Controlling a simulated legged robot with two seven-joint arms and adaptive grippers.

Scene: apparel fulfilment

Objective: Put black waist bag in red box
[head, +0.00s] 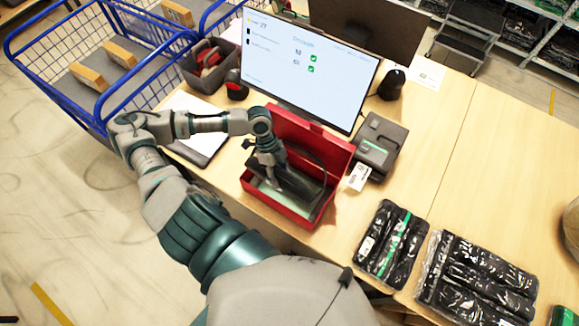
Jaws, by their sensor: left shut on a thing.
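The red box (262,195) stands open on the wooden table in the head view, its lid raised on the far side. The black waist bag (297,188) is inside the box's outline, with a dark strap curving up beside the lid. My left gripper (270,178) reaches down over the box from the left and is shut on the bag. The fingertips are partly hidden against the dark bag. I cannot tell whether the bag touches the box floor. My right gripper is not in view.
A monitor (300,65) stands behind the box, and a label printer (380,145) is to its right. Plastic-wrapped dark garments (392,245) lie at the front right. A blue wire cart (100,60) is at the left. Bare table lies between the printer and garments.

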